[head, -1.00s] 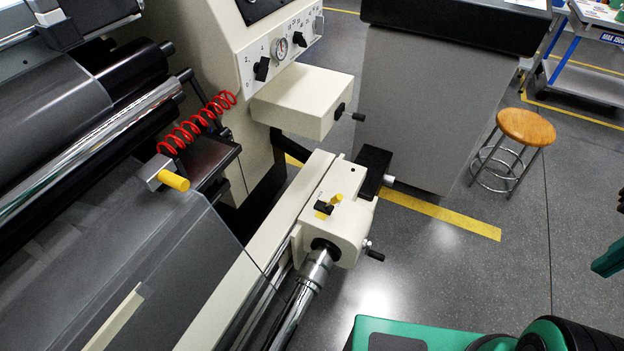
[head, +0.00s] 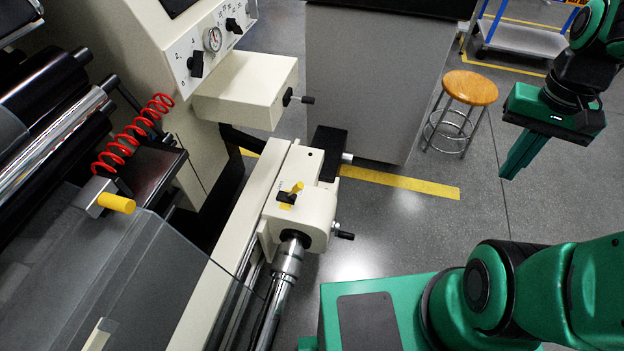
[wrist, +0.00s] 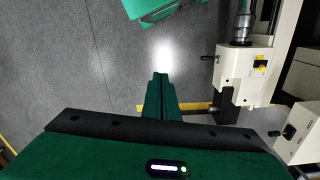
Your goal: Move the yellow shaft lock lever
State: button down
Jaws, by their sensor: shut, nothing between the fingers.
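The yellow shaft lock lever (head: 297,187) sits on top of the cream bearing block (head: 312,207), beside a small black part. The block holds the end of a metal shaft (head: 286,262). In the wrist view the yellow lever (wrist: 260,65) shows on the block at the right. My gripper (head: 510,173) hangs over open floor at the upper right of the head view, well to the right of the lever and apart from it. Its green fingers are together, with nothing between them, and they also show at the middle of the wrist view (wrist: 160,78).
A yellow knob (head: 116,203) sits on a grey block by a red coiled cable (head: 134,133). A cream box (head: 246,88) with a black handle is behind the lever. A wooden stool (head: 469,88) stands at the back right. The floor between gripper and machine is open.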

aim_at(294, 191)
jog(key=w+a+f+y, duration=0.1)
jog(key=w+a+f, duration=0.2)
jog(key=w+f, duration=0.45)
jog(key=w+a+f+y, duration=0.1)
jog(key=w+a+f, duration=0.35)
jog(key=w, duration=0.65)
jog(key=w+a+f+m+y, duration=0.1)
jog(key=w+a+f+y, duration=0.1)
jog(key=a+f, duration=0.6)
jog(key=w+a+f+m+y, duration=0.1)
jog(key=w+a+f+y, duration=0.1)
jog(key=w+a+f, duration=0.3)
jog(key=w+a+f+m+y, duration=0.1)
jog(key=w+a+f, duration=0.3)
jog(key=a+f, duration=0.8)
jog(key=shift+a+f+m+t+y, duration=0.2)
jog(key=shift+f+m+t+y, duration=0.1)
jog(key=shift+f+y, duration=0.3)
jog(key=shift+s+a+r, duration=0.55)
jog(key=shift+s+a, duration=0.2)
jog(key=shift+a, duration=0.05)
jog(key=shift+s+a+r, duration=0.2)
jog(key=shift+s+a, duration=0.2)
jog(key=shift+a, duration=0.1)
